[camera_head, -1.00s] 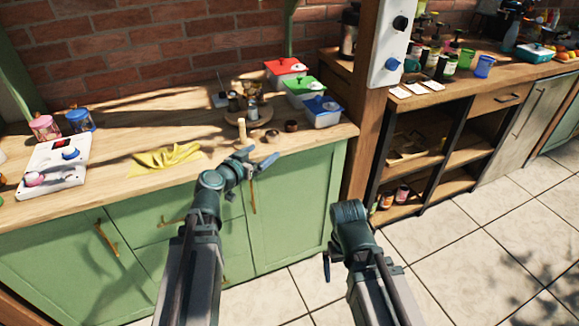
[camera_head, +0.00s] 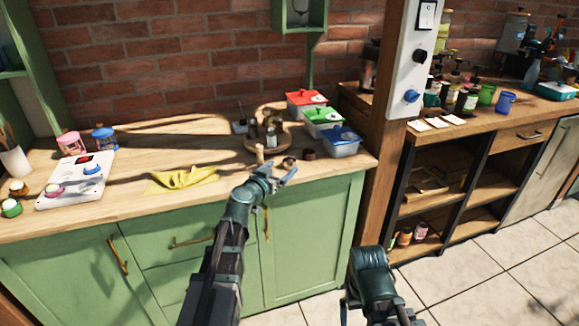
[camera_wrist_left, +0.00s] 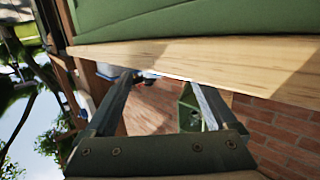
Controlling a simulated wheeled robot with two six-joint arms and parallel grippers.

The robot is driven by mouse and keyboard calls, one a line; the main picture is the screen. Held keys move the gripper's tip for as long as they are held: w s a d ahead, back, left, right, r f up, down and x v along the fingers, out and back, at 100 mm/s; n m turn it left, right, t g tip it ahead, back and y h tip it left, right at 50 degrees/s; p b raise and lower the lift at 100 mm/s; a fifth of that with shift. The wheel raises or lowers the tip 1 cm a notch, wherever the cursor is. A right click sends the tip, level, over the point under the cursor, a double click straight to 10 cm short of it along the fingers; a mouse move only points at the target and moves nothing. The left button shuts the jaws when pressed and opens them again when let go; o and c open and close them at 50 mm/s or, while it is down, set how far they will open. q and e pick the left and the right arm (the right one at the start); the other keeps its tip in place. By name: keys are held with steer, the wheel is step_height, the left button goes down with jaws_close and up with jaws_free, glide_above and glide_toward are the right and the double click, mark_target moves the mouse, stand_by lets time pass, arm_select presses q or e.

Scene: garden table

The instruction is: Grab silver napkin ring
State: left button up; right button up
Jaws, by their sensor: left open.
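No ring that is clearly silver can be told. Two small ring-like things, a nearer one (camera_head: 289,162) and a farther one (camera_head: 309,154), lie on the wooden counter (camera_head: 225,160) in the head view and look brown or dark. My left gripper (camera_head: 282,173) is open and empty at the counter's front edge, just in front of the nearer ring. In the left wrist view its two fingers (camera_wrist_left: 162,82) are spread, with the counter edge across the picture and no ring clear between them. My right arm is at the bottom of the head view; its gripper's jaws are unclear.
A round wooden stand (camera_head: 267,140) with small jars is behind the rings. Red (camera_head: 306,103), green (camera_head: 324,122) and blue-lidded (camera_head: 341,142) boxes stand to the right. A yellow cloth (camera_head: 183,179) lies left. A wooden post (camera_head: 385,170) rises right of the counter.

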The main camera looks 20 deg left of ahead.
mark_target(286, 164)
arm_select(q)
steer(key=shift+d+x, duration=0.15)
steer(key=shift+x, duration=1.25)
steer(key=shift+d+x, duration=0.15)
steer(key=shift+x, duration=1.25)
steer(key=shift+r, duration=0.2)
steer(key=c, duration=1.4)
